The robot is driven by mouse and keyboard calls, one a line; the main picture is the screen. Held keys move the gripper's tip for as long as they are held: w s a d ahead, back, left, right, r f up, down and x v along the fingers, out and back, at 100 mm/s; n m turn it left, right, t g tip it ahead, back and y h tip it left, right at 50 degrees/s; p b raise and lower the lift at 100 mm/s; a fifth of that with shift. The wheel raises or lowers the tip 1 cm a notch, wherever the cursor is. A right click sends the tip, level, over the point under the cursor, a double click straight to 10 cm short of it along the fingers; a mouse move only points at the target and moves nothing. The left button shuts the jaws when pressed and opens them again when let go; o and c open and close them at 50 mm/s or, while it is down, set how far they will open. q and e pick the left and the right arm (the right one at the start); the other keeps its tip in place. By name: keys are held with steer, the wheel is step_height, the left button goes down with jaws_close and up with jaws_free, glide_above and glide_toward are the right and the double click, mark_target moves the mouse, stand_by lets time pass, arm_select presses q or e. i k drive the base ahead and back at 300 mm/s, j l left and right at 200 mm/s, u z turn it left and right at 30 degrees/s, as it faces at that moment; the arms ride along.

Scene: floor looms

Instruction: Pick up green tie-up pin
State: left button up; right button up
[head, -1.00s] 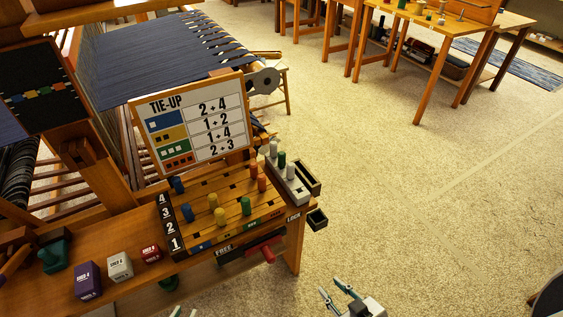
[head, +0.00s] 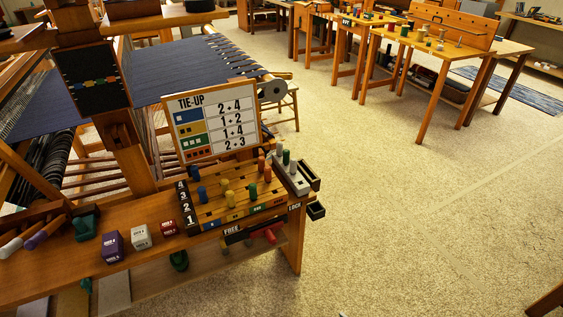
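A green tie-up pin (head: 286,157) stands upright in the grey rack (head: 299,187) at the right end of the loom bench, between two pale pins. Another green pin (head: 253,191) stands in the wooden peg board (head: 212,212), near its front right. Blue pins (head: 202,193), yellow pins (head: 229,197) and orange pins (head: 267,174) also stand in this board. Only a tiny pale tip, apparently of my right gripper (head: 343,315), shows at the bottom edge, well below the pins. Its opening cannot be seen. My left gripper is out of view.
The TIE-UP chart (head: 218,119) stands behind the peg board. Purple (head: 112,245), white (head: 141,236) and red (head: 168,228) blocks sit on the bench to the left. A small dark box (head: 316,211) juts out at the bench's right end. Open floor lies to the right.

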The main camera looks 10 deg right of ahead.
mark_target(286, 160)
steer(key=u, duration=1.2)
steer(key=l, duration=3.3)
steer(key=k+l+u, duration=0.1)
steer(key=l, duration=1.55)
